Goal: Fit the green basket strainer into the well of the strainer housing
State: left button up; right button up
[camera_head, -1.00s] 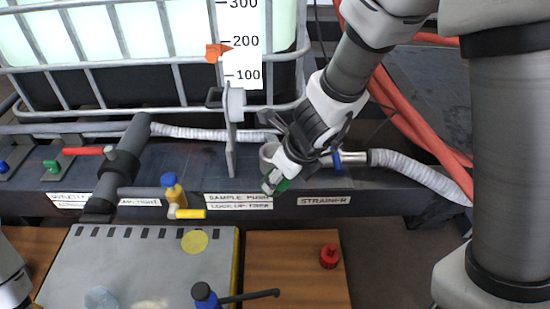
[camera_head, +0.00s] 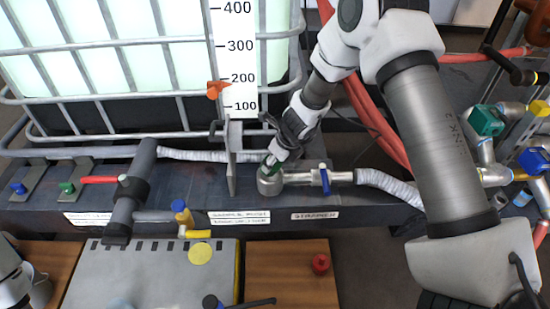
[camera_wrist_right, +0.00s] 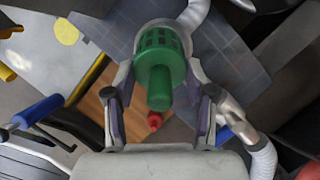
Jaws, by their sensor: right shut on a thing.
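My right gripper (camera_head: 275,153) is shut on the green basket strainer (camera_head: 269,163), which is at the mouth of the grey strainer housing (camera_head: 269,184). In the right wrist view the strainer (camera_wrist_right: 160,62) sits between the two fingers (camera_wrist_right: 160,100), its stem towards me and its slotted basket away. The basket hides the well, so I cannot tell whether it is just above the rim or partly inside. The housing joins a pipe with a blue-handled valve (camera_head: 324,177). Only part of my left arm shows at the lower left; its gripper is out of view.
An upright grey plate (camera_head: 234,160) stands close left of the housing. A red knobbed cap (camera_head: 320,263) lies on the wooden board (camera_head: 285,285) in front. A yellow valve with a blue cap (camera_head: 182,215) is further left. A ribbed hose (camera_head: 390,187) runs to the right.

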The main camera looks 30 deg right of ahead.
aim_at(277, 164)
jog(key=f+b, duration=0.3)
jog(key=shift+w+d+f, duration=0.15)
jog(key=shift+w+f, duration=0.1)
jog(key=shift+f, duration=0.1)
jog(key=shift+r, duration=0.25)
jog(key=o, duration=1.3)
jog(key=shift+c, duration=0.2)
